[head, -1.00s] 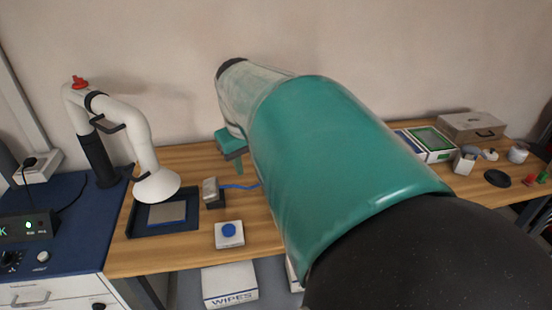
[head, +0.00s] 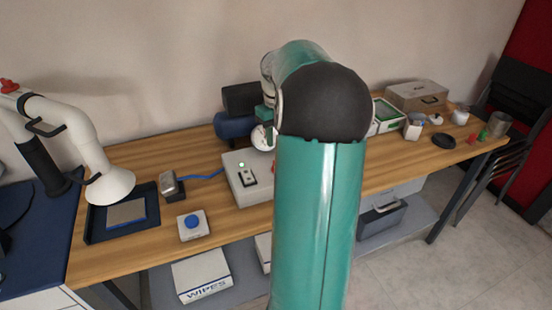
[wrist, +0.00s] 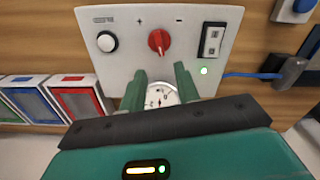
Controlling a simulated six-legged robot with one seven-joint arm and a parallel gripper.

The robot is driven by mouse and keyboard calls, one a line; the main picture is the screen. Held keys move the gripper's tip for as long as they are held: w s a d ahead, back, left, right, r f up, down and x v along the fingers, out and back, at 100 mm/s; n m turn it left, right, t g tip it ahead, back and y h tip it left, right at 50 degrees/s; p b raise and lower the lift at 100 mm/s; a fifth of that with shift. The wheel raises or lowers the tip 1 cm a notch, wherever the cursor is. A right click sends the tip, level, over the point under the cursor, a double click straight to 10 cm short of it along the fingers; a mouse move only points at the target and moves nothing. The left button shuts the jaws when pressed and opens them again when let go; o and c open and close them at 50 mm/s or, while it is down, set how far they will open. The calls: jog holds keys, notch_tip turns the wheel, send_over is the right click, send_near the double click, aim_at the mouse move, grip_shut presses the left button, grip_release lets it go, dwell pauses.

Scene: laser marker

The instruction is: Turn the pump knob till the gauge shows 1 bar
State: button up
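In the wrist view a light grey control box (wrist: 185,20) carries a red knob (wrist: 159,41) between plus and minus marks. A round white gauge (wrist: 160,95) shows between my fingers, partly covered by my gripper; I cannot read its value. My gripper (wrist: 160,75) is open and empty, with its green fingers apart and their tips short of the red knob. I see no contact.
A blue cable (head: 203,176) leads to a grey pedal-like block (head: 172,184). A blue-button box (head: 193,225) and an extractor hood (head: 110,186) stand left.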

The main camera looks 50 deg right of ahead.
notch_tip(320, 180, down, 9)
jog(key=shift+r, duration=0.1)
dwell(0.3)
grip_shut()
